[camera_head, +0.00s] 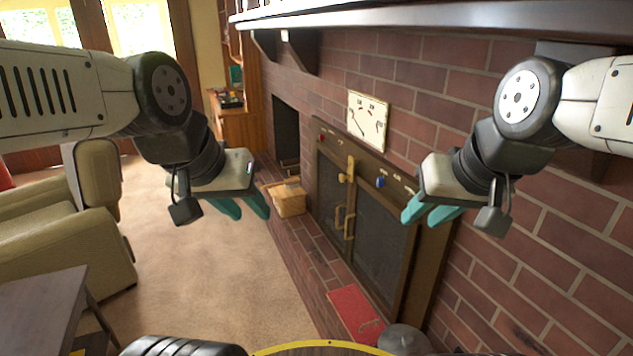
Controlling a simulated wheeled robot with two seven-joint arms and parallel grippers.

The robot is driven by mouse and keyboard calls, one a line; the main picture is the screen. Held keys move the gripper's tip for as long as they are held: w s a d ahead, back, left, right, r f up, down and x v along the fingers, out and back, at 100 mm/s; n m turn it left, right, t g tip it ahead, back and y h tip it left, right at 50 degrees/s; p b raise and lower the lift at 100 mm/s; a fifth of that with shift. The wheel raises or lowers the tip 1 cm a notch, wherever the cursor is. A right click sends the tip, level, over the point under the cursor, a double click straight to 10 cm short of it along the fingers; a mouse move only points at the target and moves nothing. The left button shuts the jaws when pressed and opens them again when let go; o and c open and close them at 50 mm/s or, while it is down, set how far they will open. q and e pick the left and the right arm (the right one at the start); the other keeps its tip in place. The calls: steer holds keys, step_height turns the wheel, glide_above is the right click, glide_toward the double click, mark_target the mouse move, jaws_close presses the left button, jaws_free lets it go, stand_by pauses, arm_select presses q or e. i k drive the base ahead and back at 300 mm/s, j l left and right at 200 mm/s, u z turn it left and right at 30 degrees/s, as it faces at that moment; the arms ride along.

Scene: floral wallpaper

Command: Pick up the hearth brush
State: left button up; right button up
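I cannot make out a hearth brush for certain in the head view. My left gripper (249,215) hangs in the air at left of centre, in front of the carpet and hearth. Its two teal fingers are apart with nothing between them. My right gripper (420,221) hangs in front of the fireplace at right of centre. Its teal fingers are also apart and empty. Neither gripper visibly touches anything.
A fireplace with dark doors (378,236) and brass handles is set in the brick wall (560,246). A wicker basket (289,203) and a red box (352,308) sit on the hearth. A mantel shelf (430,17) juts out above. Carpet (205,285) lies open at left, beside an armchair (65,235) and dark table (38,310).

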mark_target(294, 182)
steer(key=i+j+z, duration=0.55)
steer(key=z, duration=0.15)
steer(key=i+j, duration=0.2)
steer(key=i+j+z, duration=0.15)
steer(key=j, duration=0.3)
steer(key=i+j, duration=0.2)
steer(key=j, duration=0.15)
steer(key=i+j+z, duration=0.1)
steer(key=i+j, duration=0.25)
steer(key=j, duration=0.35)
steer(key=i+j+z, duration=0.15)
steer(key=j, duration=0.2)
steer(key=i+j, duration=0.15)
steer(key=j, duration=0.2)
steer(key=i+j, duration=0.15)
steer(key=j, duration=0.2)
steer(key=i+j, duration=0.2)
steer(key=j, duration=0.1)
